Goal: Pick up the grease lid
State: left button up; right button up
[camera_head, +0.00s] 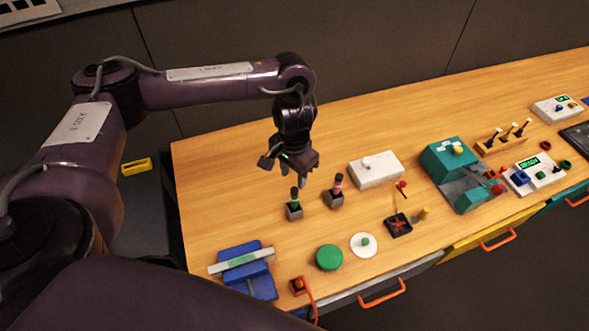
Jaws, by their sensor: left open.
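A flat white disc with a small green knob (364,245), which looks like the grease lid, lies on the wooden table near its front edge. A round green tub or cap (329,257) stands just left of it; I cannot tell if it holds grease. My left gripper (284,170) hangs above the table, behind and left of the disc, pointing down. It is open, and nothing shows between its fingers. It is well apart from the disc. My right gripper is not in view.
Two small upright holders, green-topped (294,206) and pink-topped (335,193), stand between my left gripper and the disc. A black square base with a red-tipped lever (398,226) is right of the disc. A blue fixture (248,274) is left. A white box (376,169) stands behind.

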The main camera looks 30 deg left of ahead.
aim_at(363, 245)
jog(key=k, duration=1.5)
